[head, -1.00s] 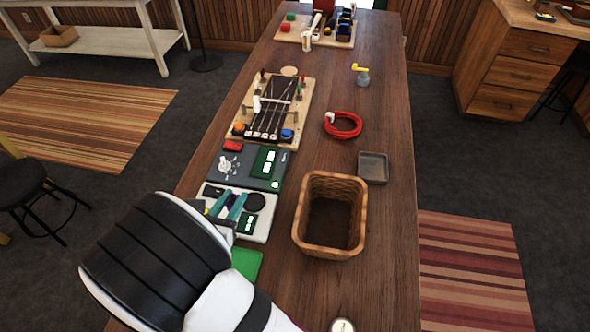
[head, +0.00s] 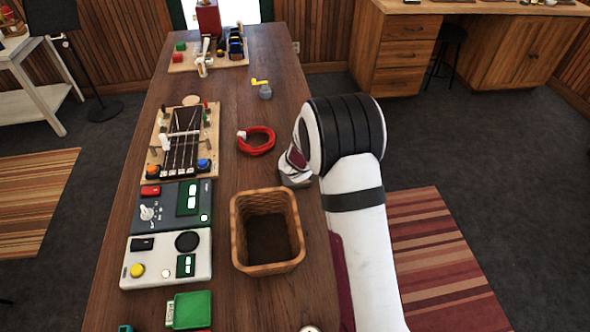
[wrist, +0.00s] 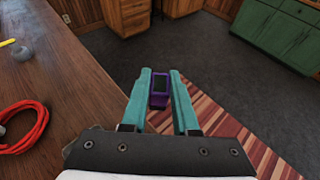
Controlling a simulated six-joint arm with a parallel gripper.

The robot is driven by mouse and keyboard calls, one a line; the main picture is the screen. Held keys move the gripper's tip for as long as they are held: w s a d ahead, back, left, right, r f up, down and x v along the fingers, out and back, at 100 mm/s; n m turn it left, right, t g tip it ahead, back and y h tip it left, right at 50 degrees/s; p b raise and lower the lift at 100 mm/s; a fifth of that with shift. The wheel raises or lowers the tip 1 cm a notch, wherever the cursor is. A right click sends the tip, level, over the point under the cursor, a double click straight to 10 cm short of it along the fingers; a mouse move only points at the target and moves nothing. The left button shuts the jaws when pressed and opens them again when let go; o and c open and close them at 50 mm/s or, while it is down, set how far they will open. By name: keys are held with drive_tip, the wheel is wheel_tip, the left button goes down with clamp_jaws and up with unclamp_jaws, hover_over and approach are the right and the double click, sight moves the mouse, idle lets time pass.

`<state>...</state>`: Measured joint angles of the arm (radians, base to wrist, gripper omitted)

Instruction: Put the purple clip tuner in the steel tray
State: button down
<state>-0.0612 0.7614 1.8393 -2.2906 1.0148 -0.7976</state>
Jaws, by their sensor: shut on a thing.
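The purple clip tuner (wrist: 159,90), with a dark screen, is between the teal fingers of my gripper (wrist: 160,84) in the wrist view. My gripper is shut on it and holds it up, with the striped rug and dark floor behind it. In the head view my arm hides the fingers and tuner.
A wicker basket (head: 236,232) stands on the wooden table (head: 225,165). A red coiled cable (head: 257,147) and a small grey item with a yellow handle (head: 264,90) lie farther back. Pedals (head: 150,270) and a stringed board (head: 158,165) line the left. The table's right edge is close.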

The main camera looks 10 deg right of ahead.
drive_tip(key=shift+w+a+f, duration=1.05)
drive_tip(key=shift+a+f, duration=0.5)
drive_tip(key=shift+f, duration=0.3)
drive_tip(key=shift+w+a+f, duration=1.1)
drive_tip(key=shift+a+f, duration=0.4)
drive_tip(key=shift+f, duration=0.3)
drive_tip(key=shift+w+a+f, duration=1.05)
drive_tip(key=shift+a+f, duration=0.5)
drive_tip(key=shift+f, duration=0.3)
drive_tip(key=shift+f, duration=0.15)
drive_tip(key=c, duration=0.7)
unclamp_jaws()
drive_tip(key=shift+f, duration=0.1)
